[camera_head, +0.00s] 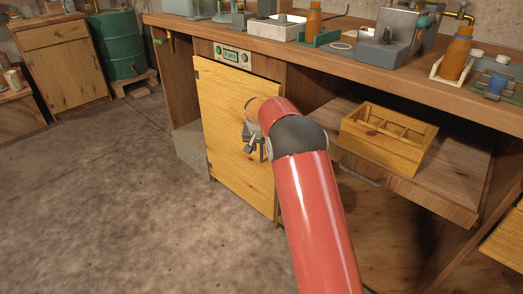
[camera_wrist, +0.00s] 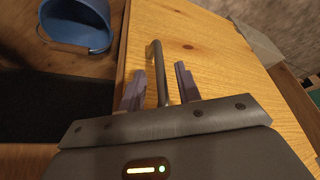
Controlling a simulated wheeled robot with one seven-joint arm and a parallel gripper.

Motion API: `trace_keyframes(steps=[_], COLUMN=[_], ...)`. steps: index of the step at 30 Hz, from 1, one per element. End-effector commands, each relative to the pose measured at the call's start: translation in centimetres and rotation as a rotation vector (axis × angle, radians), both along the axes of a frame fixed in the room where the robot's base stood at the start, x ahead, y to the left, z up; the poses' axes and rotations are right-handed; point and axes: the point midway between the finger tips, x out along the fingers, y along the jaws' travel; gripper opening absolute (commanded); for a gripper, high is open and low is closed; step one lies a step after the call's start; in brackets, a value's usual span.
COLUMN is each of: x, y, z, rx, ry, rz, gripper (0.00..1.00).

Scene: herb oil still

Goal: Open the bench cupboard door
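The bench cupboard door (camera_head: 225,125) is a pale wood panel below the left part of the bench, with hinges on its left edge. It looks shut or nearly shut; I cannot tell which. My gripper (camera_head: 253,145) is at the door's right side, partly hidden by my arm. In the wrist view, the door (camera_wrist: 215,50) fills the middle. Its grey bar handle (camera_wrist: 156,65) stands between the two fingers of my gripper (camera_wrist: 160,70). The fingers are apart, one on each side of the bar, with a gap visible on both sides.
A blue bucket (camera_wrist: 75,22) shows beyond the door's edge. A wooden divided crate (camera_head: 388,140) sits on the shelf right of the door. Bottles and equipment stand on the bench top (camera_head: 330,70). A green drum (camera_head: 118,45) stands at the back left. The floor (camera_head: 100,190) left of the door is clear.

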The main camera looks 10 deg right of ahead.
Motion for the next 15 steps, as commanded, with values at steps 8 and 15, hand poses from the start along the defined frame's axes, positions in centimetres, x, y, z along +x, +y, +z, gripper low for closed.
trace_keyframes(steps=[8,15], x=[1.0,1.1], y=[-0.4,-0.4], z=[-2.6,-2.7], rx=[0.0,-0.001], ry=[-0.001,-0.001], rz=[0.0,0.001], gripper=[0.33,0.33])
